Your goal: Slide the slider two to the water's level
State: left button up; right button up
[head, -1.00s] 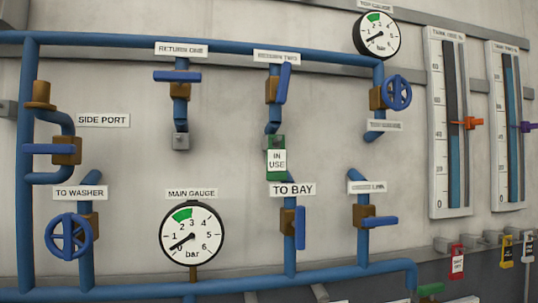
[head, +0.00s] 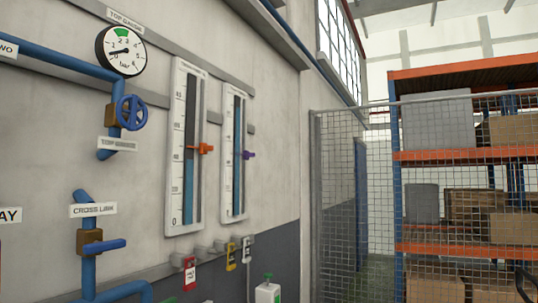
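Two tall white level gauges hang on the wall, seen at an angle. The farther gauge (head: 227,190) carries a purple slider (head: 249,155) at about the middle of its height. Its blue water column (head: 237,120) reaches up close to the top of the scale, well above the purple slider. The nearer gauge (head: 178,205) carries an orange slider (head: 204,149). Its blue water (head: 189,190) reaches to just below or about the orange slider. The gauges' top labels are too small to read. Neither gripper is in view.
Pipes with a blue handwheel (head: 131,112), a lever valve (head: 104,246) and a dial gauge (head: 121,50) are at left. Lockout tags (head: 189,271) hang below the level gauges. A white bottle (head: 267,292) shows at the bottom. A mesh fence (head: 350,200) and loaded shelves (head: 460,155) stand at right.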

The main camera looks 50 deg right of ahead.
aim_at(247, 154)
jog(key=z, duration=1.4)
